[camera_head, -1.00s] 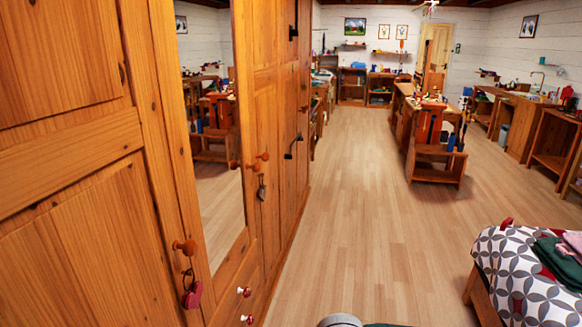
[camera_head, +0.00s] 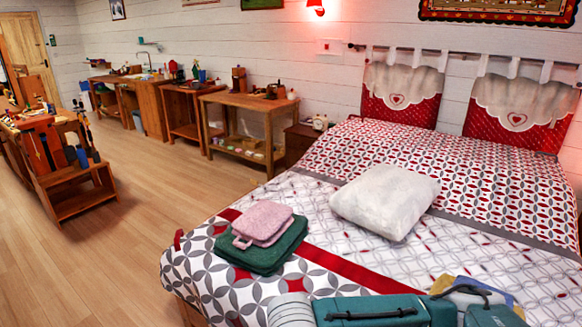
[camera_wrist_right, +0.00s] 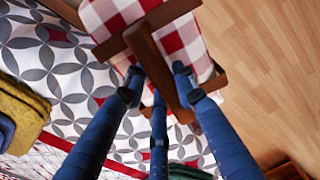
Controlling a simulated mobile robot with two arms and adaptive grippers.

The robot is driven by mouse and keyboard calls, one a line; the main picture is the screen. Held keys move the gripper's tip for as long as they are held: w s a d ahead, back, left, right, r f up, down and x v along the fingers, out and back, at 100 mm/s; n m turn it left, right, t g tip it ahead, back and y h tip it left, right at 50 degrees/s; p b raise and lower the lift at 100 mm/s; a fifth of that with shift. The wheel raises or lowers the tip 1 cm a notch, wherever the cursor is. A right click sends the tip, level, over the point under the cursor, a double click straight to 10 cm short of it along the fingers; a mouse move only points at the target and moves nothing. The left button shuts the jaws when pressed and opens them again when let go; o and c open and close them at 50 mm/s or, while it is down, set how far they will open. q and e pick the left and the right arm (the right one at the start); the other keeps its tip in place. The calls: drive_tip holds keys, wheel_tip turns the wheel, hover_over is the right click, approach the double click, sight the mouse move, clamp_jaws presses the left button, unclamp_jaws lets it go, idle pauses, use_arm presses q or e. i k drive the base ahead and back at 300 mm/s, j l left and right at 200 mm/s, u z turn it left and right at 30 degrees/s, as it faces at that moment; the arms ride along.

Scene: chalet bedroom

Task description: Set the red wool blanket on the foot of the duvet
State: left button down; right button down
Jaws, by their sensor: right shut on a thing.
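The duvet (camera_head: 350,245), with a grey, white and red pattern, covers the bed in the head view. Its foot end is at the lower left. I cannot pick out a red wool blanket for certain. In the right wrist view my right gripper (camera_wrist_right: 158,85) has its blue fingers shut around a dark wooden bar of a wooden frame (camera_wrist_right: 155,42). A red-and-white checked cloth or cushion (camera_wrist_right: 185,48) lies behind the bar. The patterned duvet shows below and to the left in that view. My left gripper is not in view.
A green folded cloth (camera_head: 258,252) with pink folded cloths (camera_head: 262,221) on it lies on the duvet near the foot. A white pillow (camera_head: 385,200) lies mid-bed. A yellow folded cloth (camera_wrist_right: 22,108) is left in the wrist view. Wooden floor (camera_head: 130,235) is open left of the bed.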

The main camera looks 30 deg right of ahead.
sight(344, 290)
drive_tip(key=i+z, duration=0.45)
drive_tip(key=i+j+z, duration=0.25)
drive_tip(key=z, duration=0.25)
drive_tip(key=i+j+z, duration=0.7)
drive_tip(key=z, duration=0.2)
drive_tip(key=j, duration=0.1)
